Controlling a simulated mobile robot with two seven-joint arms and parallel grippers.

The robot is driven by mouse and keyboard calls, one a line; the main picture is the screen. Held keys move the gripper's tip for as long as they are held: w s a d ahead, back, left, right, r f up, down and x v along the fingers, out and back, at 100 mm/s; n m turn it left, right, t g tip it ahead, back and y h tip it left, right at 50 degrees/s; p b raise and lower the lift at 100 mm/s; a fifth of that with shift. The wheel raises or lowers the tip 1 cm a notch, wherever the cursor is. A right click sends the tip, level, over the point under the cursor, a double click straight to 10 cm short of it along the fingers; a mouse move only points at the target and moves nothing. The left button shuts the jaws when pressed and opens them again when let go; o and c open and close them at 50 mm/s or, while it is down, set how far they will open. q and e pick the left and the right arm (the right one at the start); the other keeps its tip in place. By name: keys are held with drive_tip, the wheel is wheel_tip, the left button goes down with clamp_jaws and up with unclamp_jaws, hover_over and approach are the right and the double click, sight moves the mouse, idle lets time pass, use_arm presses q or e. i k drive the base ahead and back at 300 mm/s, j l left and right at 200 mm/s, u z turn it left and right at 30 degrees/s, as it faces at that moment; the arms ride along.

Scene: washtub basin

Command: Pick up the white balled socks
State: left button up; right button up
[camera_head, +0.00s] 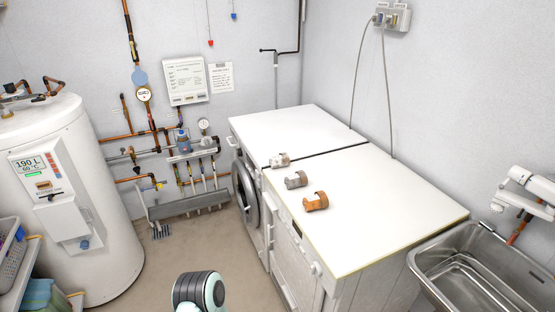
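Three small rolled bundles lie in a row along the front edge of the white machine tops. The farthest is whitish, and I take it for the white balled socks (280,160). It sits near the seam between the two tops. The middle one is a grey bundle (296,180), and the nearest is an orange-brown bundle (316,202). They lie close together but apart. Neither of my grippers shows. A dark, rounded part of one of my arms with a pale green ring is at the bottom edge, well short of the bundles.
The white machine tops (390,215) are otherwise clear. A front-loading washer door (245,190) faces the floor space. A steel basin (470,262) stands at right, and a white water heater (75,190) at left. Pipes line the back wall. The floor between is open.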

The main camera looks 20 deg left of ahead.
sight(282, 160)
drive_tip(key=j+z, duration=0.35)
drive_tip(key=j, duration=0.7)
drive_tip(key=i+j+z, duration=0.15)
drive_tip(key=j, duration=0.35)
drive_tip(key=j+z, duration=0.15)
drive_tip(key=j, duration=0.4)
drive_tip(key=i+j+z, duration=0.15)
drive_tip(key=j, duration=0.35)
drive_tip(key=i+j+z, duration=0.15)
drive_tip(key=j, duration=0.35)
drive_tip(key=i+j+z, duration=0.15)
drive_tip(key=j, duration=0.4)
drive_tip(key=j+z, duration=0.15)
drive_tip(key=j, duration=0.4)
